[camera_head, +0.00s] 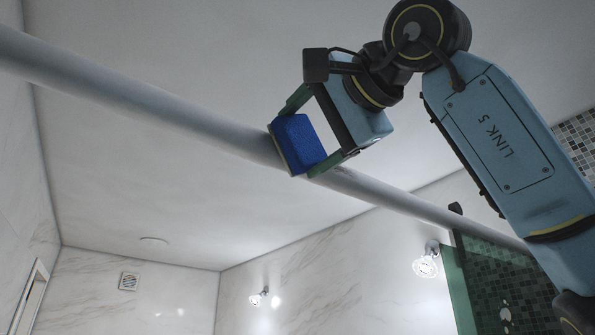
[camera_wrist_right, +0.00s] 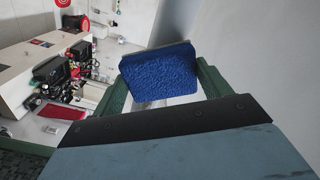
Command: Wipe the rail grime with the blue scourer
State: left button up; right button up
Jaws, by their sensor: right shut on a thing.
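The blue scourer (camera_head: 298,143) is held between the green fingers of my right gripper (camera_head: 318,132), against or very close to the pale rail (camera_head: 190,112). In the right wrist view the scourer (camera_wrist_right: 160,75) sits between the fingertips, with its thin grey-brown edge facing away. The rail crosses the head view from upper left to lower right. A small brownish mark, possibly grime (camera_head: 338,170), shows on the rail just right of the scourer. The scourer hides part of the rail. My left gripper is not in view.
A glass panel (camera_head: 490,285) with a green edge stands at lower right, near a lit wall lamp (camera_head: 426,264). Another lamp (camera_head: 259,297) is on the far wall. In the right wrist view, a cluttered counter (camera_wrist_right: 40,70) lies far below at left. Space left along the rail is clear.

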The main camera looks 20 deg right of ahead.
aim_at(356, 175)
jog(key=shift+w+d, duration=0.8)
jog(key=shift+d, duration=1.25)
jog(key=shift+w+d, duration=0.75)
jog(key=shift+d, duration=1.35)
jog(key=shift+w+d, duration=0.8)
jog(key=shift+d, duration=1.25)
jog(key=shift+s+a, duration=0.9)
jog(key=shift+a, duration=1.55)
jog(key=shift+s+a, duration=0.85)
jog(key=shift+a, duration=1.55)
jog(key=shift+s+a, duration=0.9)
jog(key=shift+a, duration=1.55)
jog(key=shift+s+d, duration=0.1)
jog(key=shift+s, duration=0.05)
jog(key=shift+v, duration=2.9)
jog(key=v, duration=0.3)
